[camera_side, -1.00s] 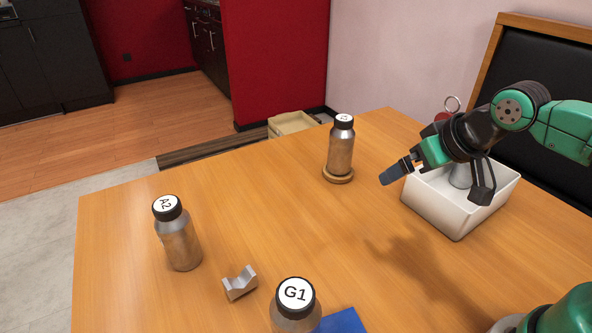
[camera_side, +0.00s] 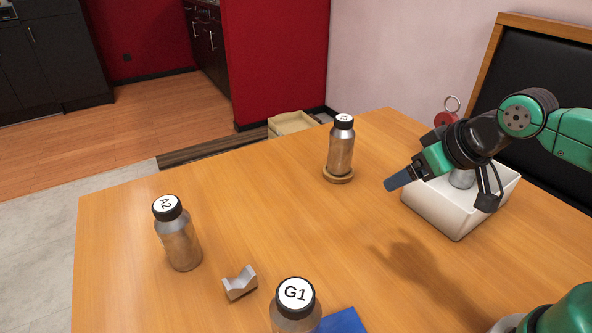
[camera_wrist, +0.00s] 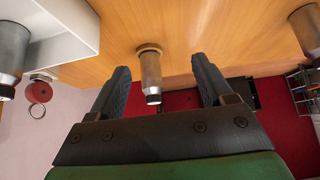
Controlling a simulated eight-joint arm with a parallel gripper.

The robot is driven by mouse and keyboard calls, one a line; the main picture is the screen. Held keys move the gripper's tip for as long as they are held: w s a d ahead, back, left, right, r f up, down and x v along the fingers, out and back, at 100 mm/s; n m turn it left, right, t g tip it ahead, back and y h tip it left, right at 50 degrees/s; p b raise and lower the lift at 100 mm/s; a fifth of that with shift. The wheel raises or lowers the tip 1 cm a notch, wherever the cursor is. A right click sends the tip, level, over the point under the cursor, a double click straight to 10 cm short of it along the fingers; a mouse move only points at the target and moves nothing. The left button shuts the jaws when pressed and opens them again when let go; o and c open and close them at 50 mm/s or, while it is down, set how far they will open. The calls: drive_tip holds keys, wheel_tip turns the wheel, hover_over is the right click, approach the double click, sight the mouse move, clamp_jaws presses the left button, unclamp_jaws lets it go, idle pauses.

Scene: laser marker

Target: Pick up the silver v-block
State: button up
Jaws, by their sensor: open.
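The silver v-block (camera_side: 240,284) lies on the wooden table in the side view, between the bottle labelled A2 (camera_side: 178,236) and the bottle labelled G1 (camera_side: 296,308). Its notch shows on top. My gripper (camera_side: 397,180) is in the air at the right, well away from the v-block and in front of the white bin. In the wrist view my gripper (camera_wrist: 163,82) has its two fingers apart with nothing held. A bottle shows beyond the gap between them. The v-block is not visible in the wrist view.
A white bin (camera_side: 438,213) with a bottle inside stands at the right. Another bottle (camera_side: 341,150) stands on a round wooden base (camera_side: 338,175) at the back. A blue mat (camera_side: 343,322) lies by G1. The table's middle (camera_side: 290,225) is clear. A red ringed object (camera_side: 446,119) is behind the bin.

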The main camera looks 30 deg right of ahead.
idle(0.3)
drive_tip(key=m+g+y, duration=0.6)
drive_tip(key=m+y, duration=0.4)
drive_tip(key=m, duration=0.3)
approach(237, 283)
drive_tip(key=w, duration=0.1)
drive_tip(key=w+d, duration=0.1)
drive_tip(key=w, duration=0.1)
drive_tip(key=shift+w+d, duration=0.25)
drive_tip(key=shift+w, duration=0.05)
drive_tip(key=a+f+m+y, duration=0.1)
drive_tip(key=s+a+f+m+g+y, duration=0.2)
drive_tip(key=f, duration=0.1)
drive_tip(key=shift+a+f+m, duration=0.1)
drive_tip(key=shift+a+m, duration=0.2)
drive_tip(key=shift+s+a+f+g+y, duration=0.15)
drive_tip(key=shift+a+f+g+y, duration=0.15)
drive_tip(key=shift+a, duration=0.1)
drive_tip(key=shift+x, duration=2.5)
clamp_jaws()
